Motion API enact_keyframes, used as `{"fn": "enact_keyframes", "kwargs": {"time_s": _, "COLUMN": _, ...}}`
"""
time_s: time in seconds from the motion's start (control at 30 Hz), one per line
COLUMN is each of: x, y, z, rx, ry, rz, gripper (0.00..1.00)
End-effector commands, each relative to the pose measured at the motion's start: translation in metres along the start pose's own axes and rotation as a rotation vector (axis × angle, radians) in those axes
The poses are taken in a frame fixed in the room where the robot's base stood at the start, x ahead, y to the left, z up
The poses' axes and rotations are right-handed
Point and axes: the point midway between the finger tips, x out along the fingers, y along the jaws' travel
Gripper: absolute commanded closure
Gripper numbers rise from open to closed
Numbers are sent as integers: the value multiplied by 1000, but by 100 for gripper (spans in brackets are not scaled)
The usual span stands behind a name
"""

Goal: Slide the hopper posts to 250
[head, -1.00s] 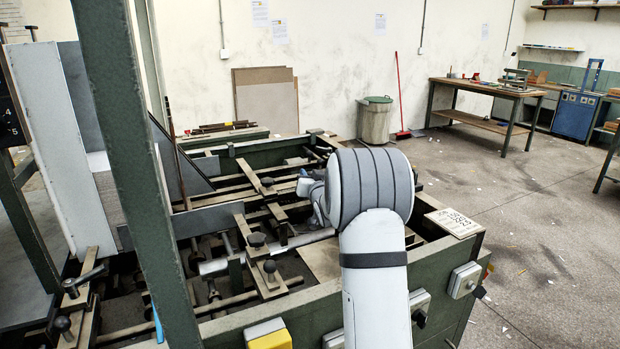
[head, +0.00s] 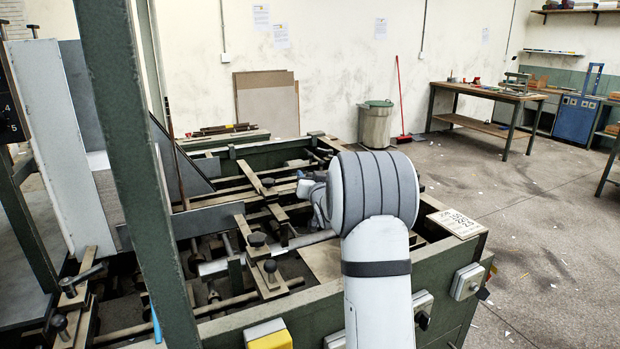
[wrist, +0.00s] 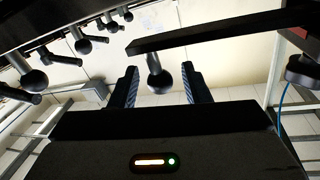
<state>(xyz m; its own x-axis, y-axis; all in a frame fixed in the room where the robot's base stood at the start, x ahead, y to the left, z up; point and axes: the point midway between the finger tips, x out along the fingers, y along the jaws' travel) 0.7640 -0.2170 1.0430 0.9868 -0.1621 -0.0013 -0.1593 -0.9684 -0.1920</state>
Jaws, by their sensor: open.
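The feeder frame (head: 270,322) is dark green with several crossbars, rods and dark knobs inside. A slotted bar (head: 243,232) carries two knobs, one at its middle (head: 257,239) and one nearer me (head: 270,266). I cannot tell which parts are the hopper posts, and I can read no 250 mark. My gripper (wrist: 159,66) is open in the wrist view, with a dark ball knob (wrist: 158,84) seen between its fingers; contact cannot be told. In the head view my arm mostly hides the gripper, low over the frame's right part.
A green upright (head: 137,170) stands close in front at left. White and grey panels (head: 48,140) rise behind it. A numbered placard (head: 456,222) lies on the frame's right corner. More ball knobs (wrist: 34,80) line a rail in the wrist view. Floor at right is open.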

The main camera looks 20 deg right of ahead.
Motion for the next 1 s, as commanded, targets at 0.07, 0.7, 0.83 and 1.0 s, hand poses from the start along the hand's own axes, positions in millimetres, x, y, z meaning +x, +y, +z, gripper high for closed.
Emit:
{"fn": "enact_keyframes", "kwargs": {"time_s": 0.07, "x": -10, "y": 0, "z": 0, "rx": 0, "ry": 1, "rz": 0, "gripper": 57}}
{"fn": "enact_keyframes", "kwargs": {"time_s": 0.7, "x": -73, "y": 0, "z": 0, "rx": 0, "ry": 1, "rz": -1, "gripper": 57}}
{"fn": "enact_keyframes", "kwargs": {"time_s": 0.83, "x": -73, "y": 0, "z": 0, "rx": 0, "ry": 0, "rz": -1, "gripper": 57}}
{"fn": "enact_keyframes", "kwargs": {"time_s": 1.0, "x": -73, "y": 0, "z": 0, "rx": 0, "ry": 0, "rz": -1, "gripper": 57}}
